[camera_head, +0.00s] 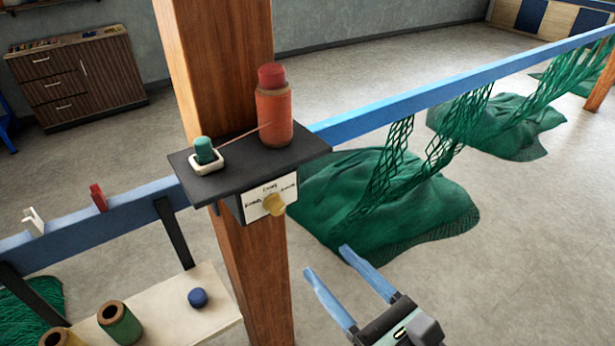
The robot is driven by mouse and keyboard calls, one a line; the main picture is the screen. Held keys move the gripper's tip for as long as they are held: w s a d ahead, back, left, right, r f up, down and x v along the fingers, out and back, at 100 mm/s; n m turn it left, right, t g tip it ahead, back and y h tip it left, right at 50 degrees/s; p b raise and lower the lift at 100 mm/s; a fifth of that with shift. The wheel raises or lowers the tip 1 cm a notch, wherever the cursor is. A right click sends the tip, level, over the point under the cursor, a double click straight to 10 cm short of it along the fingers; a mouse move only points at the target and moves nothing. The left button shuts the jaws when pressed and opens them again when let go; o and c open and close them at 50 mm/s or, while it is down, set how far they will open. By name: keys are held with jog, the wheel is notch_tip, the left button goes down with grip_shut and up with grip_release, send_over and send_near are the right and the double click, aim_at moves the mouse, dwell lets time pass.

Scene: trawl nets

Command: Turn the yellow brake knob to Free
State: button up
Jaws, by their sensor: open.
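The yellow brake knob (273,204) sits on the front of a small box under a black shelf on the wooden post. A white label plate (257,201) behind it carries printed words at its left, top and right; they are too small to read surely. Which way the knob points I cannot tell. My gripper (338,275) is in the lower right, with two blue fingers spread apart and nothing between them. It is below and to the right of the knob, apart from it.
The black shelf (230,172) holds a red-orange spool (273,112) and a small green spool (204,150) in a white holder, with a thread between them. A blue rail (450,92) with green nets (400,200) runs right. A lower tray (180,318) holds spools.

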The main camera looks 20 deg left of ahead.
aim_at(280, 211)
jog(key=p+x, duration=0.1)
jog(key=x, duration=0.3)
jog(key=p+x, duration=0.1)
jog(key=x, duration=0.3)
jog(key=p+x, duration=0.1)
jog(key=x, duration=0.3)
jog(key=shift+a+r, duration=0.25)
jog(key=shift+a, duration=0.25)
grip_shut()
